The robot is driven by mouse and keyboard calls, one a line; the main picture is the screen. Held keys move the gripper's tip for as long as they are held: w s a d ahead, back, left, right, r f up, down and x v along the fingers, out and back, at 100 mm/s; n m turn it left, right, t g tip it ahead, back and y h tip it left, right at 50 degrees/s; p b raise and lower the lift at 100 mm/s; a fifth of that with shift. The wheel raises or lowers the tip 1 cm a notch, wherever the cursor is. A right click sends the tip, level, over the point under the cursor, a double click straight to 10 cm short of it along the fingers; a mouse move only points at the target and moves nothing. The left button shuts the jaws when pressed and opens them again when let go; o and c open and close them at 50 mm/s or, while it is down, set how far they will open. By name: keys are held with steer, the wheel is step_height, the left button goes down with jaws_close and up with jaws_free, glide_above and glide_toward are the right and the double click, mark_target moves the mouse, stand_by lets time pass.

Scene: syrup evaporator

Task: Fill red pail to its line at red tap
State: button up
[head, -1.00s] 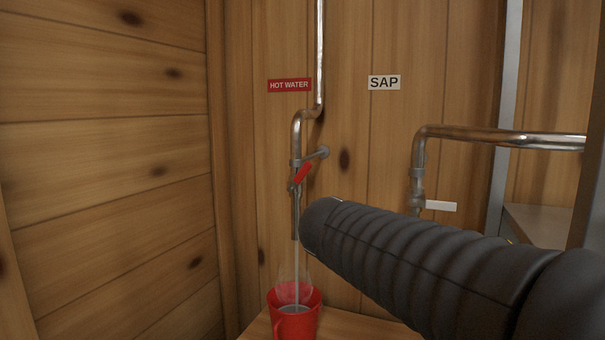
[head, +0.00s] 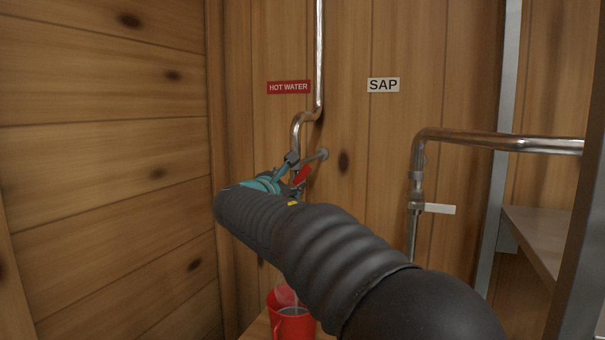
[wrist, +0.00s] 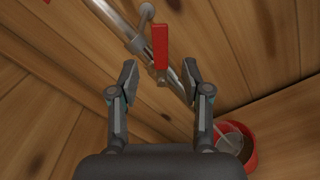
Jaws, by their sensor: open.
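The red tap is a metal pipe under the HOT WATER sign, with a red lever (head: 302,176) set at a slant to it. In the wrist view the lever (wrist: 160,47) stands between and just beyond the fingertips. My gripper (wrist: 160,76) is open with nothing held; in the head view its fingers are beside the tap, partly hidden by my arm. The red pail (head: 280,328) stands below the tap with greyish liquid in it and a thin stream falling in, under steam. It also shows in the wrist view (wrist: 251,156). I cannot make out its line.
A SAP sign (head: 383,85) and a second pipe with a white lever (head: 440,209) are to the right. A plank wall (head: 110,180) closes the left side. A shelf (head: 540,235) stands at the far right.

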mark_target(303, 174)
steer(key=p+x, duration=0.1)
steer(key=x, duration=0.7)
jaws_close()
